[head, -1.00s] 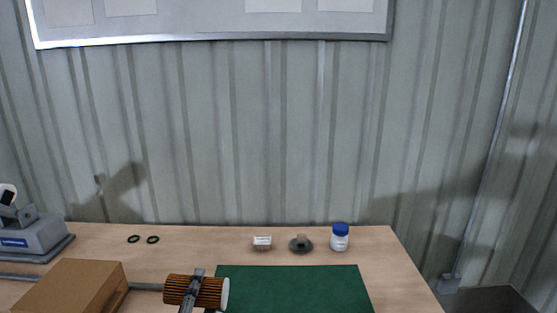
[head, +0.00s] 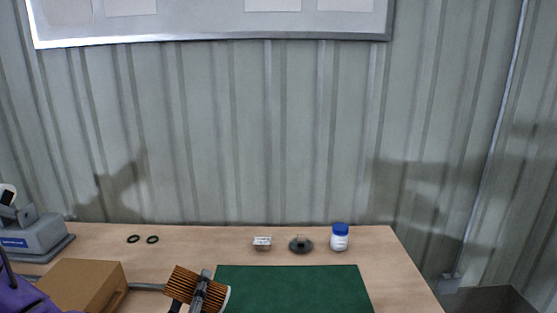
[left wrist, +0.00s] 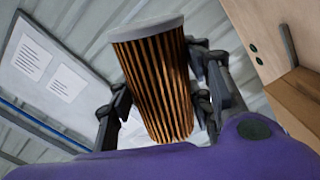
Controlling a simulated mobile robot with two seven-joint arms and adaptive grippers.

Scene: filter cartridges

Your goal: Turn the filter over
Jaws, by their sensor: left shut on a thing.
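The filter (head: 190,283) is a cylinder with orange-brown pleats and a pale end cap. In the head view it is tilted, its pale end to the right and lower, at the left edge of the green mat (head: 290,290). My left gripper (head: 199,292) is shut on it, with fingers across its side. In the left wrist view the filter (left wrist: 158,85) stands between the fingers of the left gripper (left wrist: 160,100), its pale cap toward the camera's top. The lower part of the gripper is cut off in the head view. My right gripper is not in view.
A cardboard box (head: 85,283) stands left of the filter. Behind are two dark rings (head: 143,239), a small white-labelled block (head: 262,243), a dark round piece (head: 300,245) and a blue-capped bottle (head: 340,238). A grey device (head: 35,235) is at far left. The mat is clear.

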